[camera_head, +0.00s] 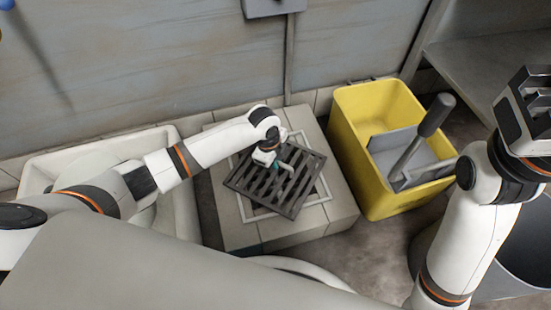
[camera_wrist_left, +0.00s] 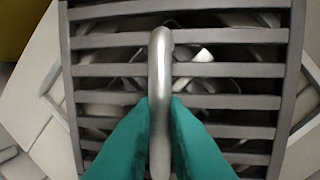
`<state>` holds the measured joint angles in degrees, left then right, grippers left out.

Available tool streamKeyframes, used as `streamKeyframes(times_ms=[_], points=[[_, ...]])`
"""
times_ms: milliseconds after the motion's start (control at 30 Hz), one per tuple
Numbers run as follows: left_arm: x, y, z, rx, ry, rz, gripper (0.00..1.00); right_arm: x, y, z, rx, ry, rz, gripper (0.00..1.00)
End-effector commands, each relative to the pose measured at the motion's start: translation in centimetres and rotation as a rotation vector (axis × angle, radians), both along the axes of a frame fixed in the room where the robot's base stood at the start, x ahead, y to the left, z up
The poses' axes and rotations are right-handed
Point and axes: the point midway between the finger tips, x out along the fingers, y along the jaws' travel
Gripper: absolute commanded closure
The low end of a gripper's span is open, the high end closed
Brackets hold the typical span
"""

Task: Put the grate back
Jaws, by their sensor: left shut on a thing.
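The dark slatted grate (camera_head: 262,192) is over the tiled block (camera_head: 238,228), turned at an angle to the light square frame (camera_head: 318,213) set in the block's top. I cannot tell whether it touches the block. My left gripper (camera_head: 283,164) is above the grate, shut on its curved metal handle. In the left wrist view, the teal fingers (camera_wrist_left: 160,112) close on the handle (camera_wrist_left: 161,65) from both sides, with the grate's slats (camera_wrist_left: 110,70) behind. Parts of the opening show blurred between the slats. My right gripper (camera_head: 530,105) is raised at the right edge; its finger gap is unclear.
A yellow mop bucket (camera_head: 375,190) with a grey wringer and dark-gripped lever (camera_head: 422,138) stands close right of the block. A white basin (camera_head: 105,150) is at the left. A wall is behind, and a metal shelf (camera_head: 490,65) is at the upper right.

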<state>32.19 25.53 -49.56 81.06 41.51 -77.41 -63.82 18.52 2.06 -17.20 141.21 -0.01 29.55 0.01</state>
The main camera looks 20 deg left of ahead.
Motion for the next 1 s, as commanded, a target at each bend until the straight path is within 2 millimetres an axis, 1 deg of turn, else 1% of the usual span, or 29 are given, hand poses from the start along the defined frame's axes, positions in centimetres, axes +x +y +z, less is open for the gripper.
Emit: streamKeyframes(times_ms=[133, 167, 200, 267, 533, 667, 700, 733, 800, 1000], points=[[0.1, -0.1, -0.3, -0.003, -0.004, 0.000, 1.00, 0.0, 0.0, 0.0, 0.000, 0.000, 0.000, 0.66], [0.0, 0.0, -0.4, -0.001, -0.001, 0.000, 0.83, 0.0, 0.0, 0.0, 0.000, -0.001, 0.000, 0.66], [0.0, 0.0, -0.4, -0.001, -0.001, 0.000, 0.76, 0.0, 0.0, 0.0, 0.000, -0.001, 0.000, 0.66], [0.0, 0.0, -0.4, -0.001, -0.001, 0.000, 0.67, 0.0, 0.0, 0.0, 0.000, -0.001, 0.000, 0.66], [0.0, 0.0, -0.3, 0.000, -0.001, 0.000, 0.66, 0.0, 0.0, 0.0, 0.000, 0.000, 0.000, 0.66], [0.1, 0.0, 0.4, 0.000, -0.002, -0.001, 0.66, 0.0, 0.0, -0.1, 0.000, 0.000, 0.001, 0.66], [0.0, 0.0, 1.2, 0.000, -0.003, -0.001, 0.66, 0.0, 0.0, 0.5, 0.001, -0.002, 0.000, 0.66], [0.0, 0.1, 1.8, -0.001, -0.003, -0.001, 0.66, 0.3, 0.0, 0.4, 0.001, 0.014, 0.000, 0.66], [-0.2, 0.3, 3.2, 0.000, -0.002, -0.001, 0.66, 0.9, -0.1, -0.1, 0.002, 0.054, 0.001, 0.66], [-0.7, 0.8, 7.7, 0.000, -0.002, -0.001, 0.66, 1.8, -0.3, -1.2, 0.007, 0.137, 0.006, 0.66]])
